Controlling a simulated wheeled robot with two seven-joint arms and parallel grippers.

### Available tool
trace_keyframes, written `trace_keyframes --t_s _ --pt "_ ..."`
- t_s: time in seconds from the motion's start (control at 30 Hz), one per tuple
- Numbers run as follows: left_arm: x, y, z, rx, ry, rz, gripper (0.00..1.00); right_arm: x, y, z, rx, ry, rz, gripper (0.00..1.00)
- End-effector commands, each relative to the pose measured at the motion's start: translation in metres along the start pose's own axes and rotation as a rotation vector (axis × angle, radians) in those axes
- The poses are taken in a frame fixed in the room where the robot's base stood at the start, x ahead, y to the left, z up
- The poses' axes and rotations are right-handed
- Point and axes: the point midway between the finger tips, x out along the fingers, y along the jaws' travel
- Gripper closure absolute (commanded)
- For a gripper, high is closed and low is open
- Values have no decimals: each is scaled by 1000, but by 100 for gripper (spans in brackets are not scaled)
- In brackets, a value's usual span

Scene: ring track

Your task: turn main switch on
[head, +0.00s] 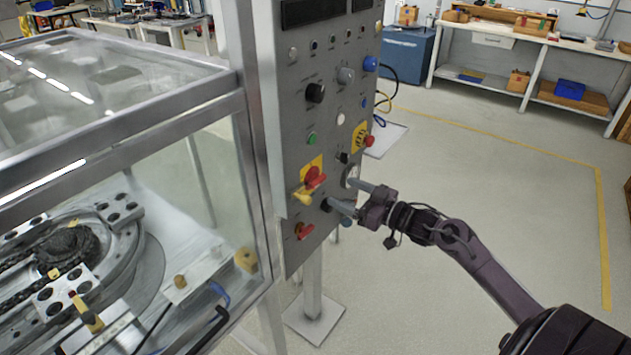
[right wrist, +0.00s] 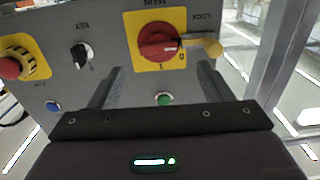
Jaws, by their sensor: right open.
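The main switch (head: 313,176) is a red rotary knob on a yellow plate, on the grey control panel (head: 297,120). In the right wrist view the knob (right wrist: 158,42) shows larger, beside upside-down "MAIN" lettering. A yellow piece (right wrist: 211,47) sits beside its plate, by a lock-out label. My right gripper (head: 351,196) is open and empty in front of the lower panel, right of the switch in the head view. In the right wrist view its two fingers (right wrist: 160,75) are spread apart, with the knob beyond and between them. My left gripper is not in view.
A glass-walled machine enclosure (head: 215,150) stands left. Floor to the right is open.

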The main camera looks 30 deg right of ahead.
Motion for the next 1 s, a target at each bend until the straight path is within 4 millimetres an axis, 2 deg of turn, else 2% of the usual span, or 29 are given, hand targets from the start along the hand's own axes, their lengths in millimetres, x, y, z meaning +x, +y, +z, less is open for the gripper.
trace_keyframes --t_s 0.2,0.4,0.57,0.83,1.0 --pt "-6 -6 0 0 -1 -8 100 33 1 -3 -2 2 3 27" --pt "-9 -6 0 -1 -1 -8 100 57 1 -1 0 1 3 27" --pt "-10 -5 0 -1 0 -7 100 65 1 0 -2 -1 4 27" --pt "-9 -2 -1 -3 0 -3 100 66 1 1 -2 -2 3 27" --pt "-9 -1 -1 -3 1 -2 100 66 1 1 -2 -2 4 50"
